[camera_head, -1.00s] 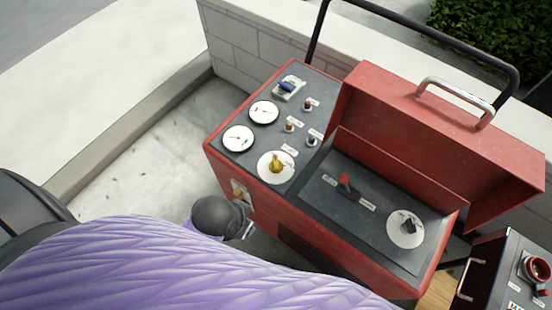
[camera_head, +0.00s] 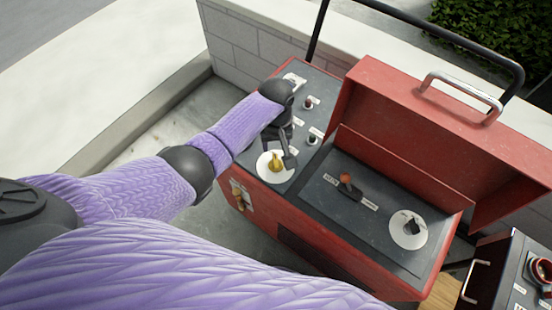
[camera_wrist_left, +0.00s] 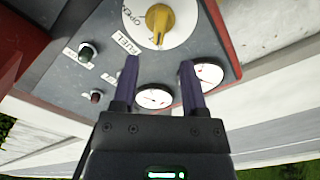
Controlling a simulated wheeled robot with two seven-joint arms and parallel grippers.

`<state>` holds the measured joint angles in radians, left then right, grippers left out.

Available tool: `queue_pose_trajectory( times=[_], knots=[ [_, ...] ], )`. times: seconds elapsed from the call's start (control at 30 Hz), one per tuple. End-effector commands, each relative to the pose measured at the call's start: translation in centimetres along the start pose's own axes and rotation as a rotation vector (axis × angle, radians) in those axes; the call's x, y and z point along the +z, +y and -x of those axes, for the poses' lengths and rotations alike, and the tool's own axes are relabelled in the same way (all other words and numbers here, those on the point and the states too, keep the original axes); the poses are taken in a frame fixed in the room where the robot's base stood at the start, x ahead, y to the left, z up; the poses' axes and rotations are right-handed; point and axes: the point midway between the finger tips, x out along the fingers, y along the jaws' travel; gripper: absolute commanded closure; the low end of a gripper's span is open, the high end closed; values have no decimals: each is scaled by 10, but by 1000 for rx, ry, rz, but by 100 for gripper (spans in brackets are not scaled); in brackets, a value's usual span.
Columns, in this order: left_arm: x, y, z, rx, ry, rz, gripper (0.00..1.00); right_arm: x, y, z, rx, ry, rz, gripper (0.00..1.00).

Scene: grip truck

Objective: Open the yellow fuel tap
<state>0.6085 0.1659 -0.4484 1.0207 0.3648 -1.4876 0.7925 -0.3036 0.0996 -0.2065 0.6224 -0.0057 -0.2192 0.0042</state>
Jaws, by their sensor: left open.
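The yellow fuel tap (camera_head: 275,161) sits on a round white dial (camera_head: 266,172) at the near left part of the red generator's dark panel. In the left wrist view the yellow tap (camera_wrist_left: 159,20) shows at the top, with "FUEL" and "OPEN" lettering beside it. My left gripper (camera_head: 288,158) is over the panel, close beside the tap. In the left wrist view its two fingers (camera_wrist_left: 160,75) are apart with nothing between them, and the tap lies beyond their tips. I cannot tell the exact height of the fingers above the panel. My right gripper is not in view.
The red lid (camera_head: 425,120) with a metal handle stands open on the right. A red-tipped lever (camera_head: 346,180) and a dark knob on a white dial (camera_head: 409,230) are on the panel below it. Two gauges (camera_wrist_left: 153,97) lie near my fingers. A block wall (camera_head: 245,45) runs behind.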

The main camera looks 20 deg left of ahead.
Motion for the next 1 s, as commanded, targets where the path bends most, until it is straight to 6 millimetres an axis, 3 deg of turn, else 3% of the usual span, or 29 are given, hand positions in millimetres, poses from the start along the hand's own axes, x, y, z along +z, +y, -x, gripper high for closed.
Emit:
queue_pose_trajectory(
  times=[0.03,0.23,0.37,0.63,0.9,1.0],
  knots=[
    [1,-1,-22,-4,-5,-1,44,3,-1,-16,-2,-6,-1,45],
    [1,-1,-65,-3,-3,-3,44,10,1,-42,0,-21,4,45],
    [1,0,-75,-1,-1,-4,44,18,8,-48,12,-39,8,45],
    [1,0,-74,0,1,-4,44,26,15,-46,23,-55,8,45],
    [1,0,-74,0,0,-4,100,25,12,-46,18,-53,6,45],
    [1,0,-74,0,0,-4,100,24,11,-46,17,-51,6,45]
  ],
)
